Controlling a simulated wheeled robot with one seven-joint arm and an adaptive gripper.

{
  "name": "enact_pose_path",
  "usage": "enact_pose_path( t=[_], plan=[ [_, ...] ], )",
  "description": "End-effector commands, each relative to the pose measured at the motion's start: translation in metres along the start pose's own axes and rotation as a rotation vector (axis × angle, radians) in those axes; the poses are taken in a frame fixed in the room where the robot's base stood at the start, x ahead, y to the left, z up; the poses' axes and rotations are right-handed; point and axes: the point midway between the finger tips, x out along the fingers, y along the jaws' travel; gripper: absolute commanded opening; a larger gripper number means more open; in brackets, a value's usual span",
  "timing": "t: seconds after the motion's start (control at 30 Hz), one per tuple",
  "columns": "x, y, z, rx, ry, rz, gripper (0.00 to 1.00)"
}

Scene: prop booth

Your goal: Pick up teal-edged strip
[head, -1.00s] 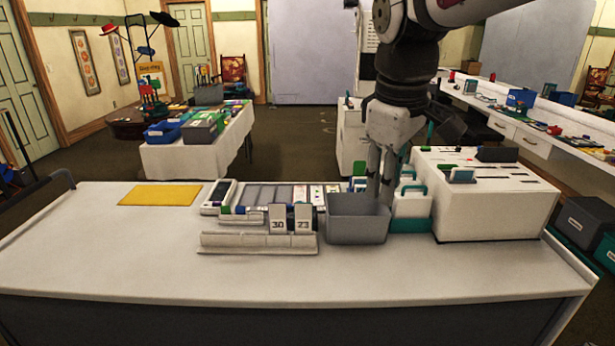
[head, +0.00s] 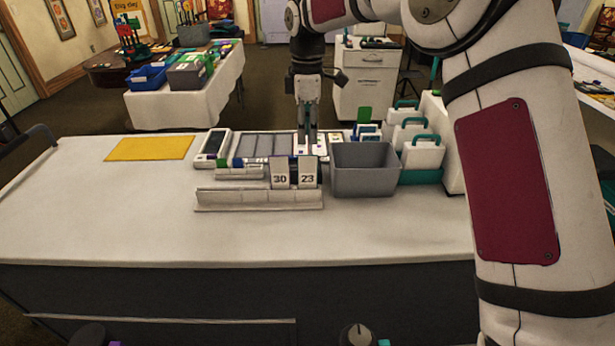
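My gripper (head: 307,146) points straight down at the right end of the grey-columned tray (head: 264,146), behind the number cards. Its fingers look close together, but whether they are open or shut is too small to tell. The fingertips are low, near small white pieces beside the tray. I cannot make out a teal-edged strip for certain; the fingers and the cards hide part of that spot. Nothing is clearly seen held.
A grey bin (head: 364,178) stands right of my gripper, with white teal-handled holders (head: 422,156) beyond it. Cards reading 30 and 23 (head: 293,174) stand in a white rack (head: 258,200) in front. A yellow mat (head: 150,149) lies left; the front counter is clear.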

Motion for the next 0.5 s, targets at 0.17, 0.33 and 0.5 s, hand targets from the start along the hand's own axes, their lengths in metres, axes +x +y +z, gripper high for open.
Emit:
enact_pose_path(
  t=[0.17, 0.33, 0.5],
  plan=[
    [0.035, -0.002, 0.001, 0.001, -0.002, -0.004, 0.27],
    [0.059, -0.001, 0.001, 0.001, -0.001, -0.002, 0.27],
    [0.069, -0.001, 0.001, 0.002, -0.001, -0.002, 0.27]
  ],
)
